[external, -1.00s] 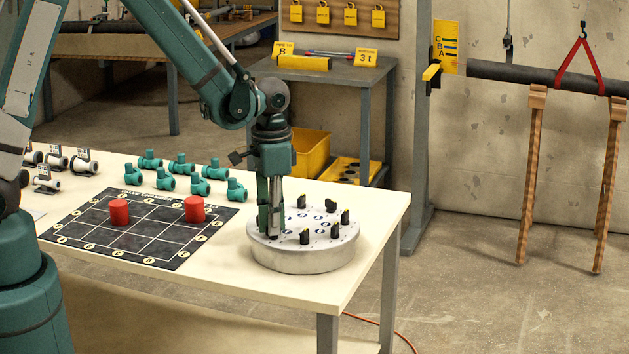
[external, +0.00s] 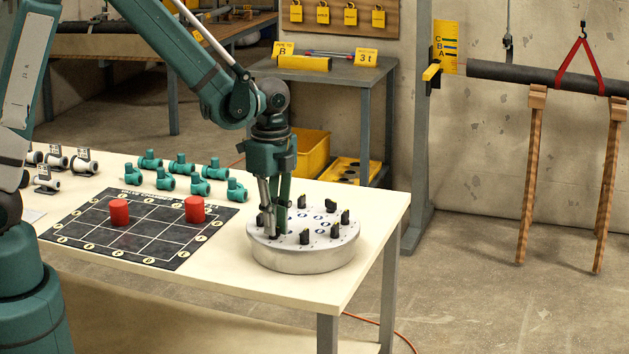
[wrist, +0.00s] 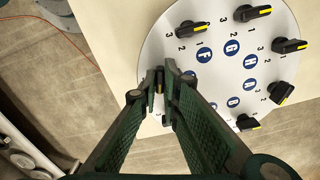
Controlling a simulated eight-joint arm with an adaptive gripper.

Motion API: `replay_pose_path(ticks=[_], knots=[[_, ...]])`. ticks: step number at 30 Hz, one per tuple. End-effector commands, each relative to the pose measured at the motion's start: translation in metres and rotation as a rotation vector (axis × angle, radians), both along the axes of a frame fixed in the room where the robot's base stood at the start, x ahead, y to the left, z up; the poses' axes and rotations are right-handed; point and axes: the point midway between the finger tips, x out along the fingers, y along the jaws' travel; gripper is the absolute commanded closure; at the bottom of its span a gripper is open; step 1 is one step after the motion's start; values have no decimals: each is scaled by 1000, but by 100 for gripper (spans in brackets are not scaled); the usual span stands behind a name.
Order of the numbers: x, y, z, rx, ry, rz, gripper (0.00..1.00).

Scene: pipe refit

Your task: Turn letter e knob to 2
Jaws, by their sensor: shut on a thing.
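A round, light grey dial plate (external: 300,260) stands on the table near its right end. Black knobs with yellow marks stand around its rim, beside blue lettered discs. My gripper (wrist: 160,92) is shut on one knob (wrist: 159,86), whose yellow mark shows between the fingers. The disc nearest this knob is partly covered by a finger, so I cannot read its letter; the disc beside it reads F (wrist: 203,55). The numbers at the held knob are hidden. In the external view my gripper (external: 274,236) points straight down at the plate's front left.
Other knobs stand close by, such as one beside F (wrist: 192,28) and one at the plate's lower edge (wrist: 247,122). A black grid mat (external: 130,232) with two red cylinders (external: 119,212) lies to the left. Several teal pipe fittings (external: 181,165) stand behind it.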

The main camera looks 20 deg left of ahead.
Motion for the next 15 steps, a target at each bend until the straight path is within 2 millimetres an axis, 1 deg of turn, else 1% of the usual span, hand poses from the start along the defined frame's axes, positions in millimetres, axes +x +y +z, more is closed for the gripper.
replay_pose_path(ticks=[6,15], knots=[[0,0,0,-1,0,-137,100],[0,-1,0,-1,0,-218,100]])
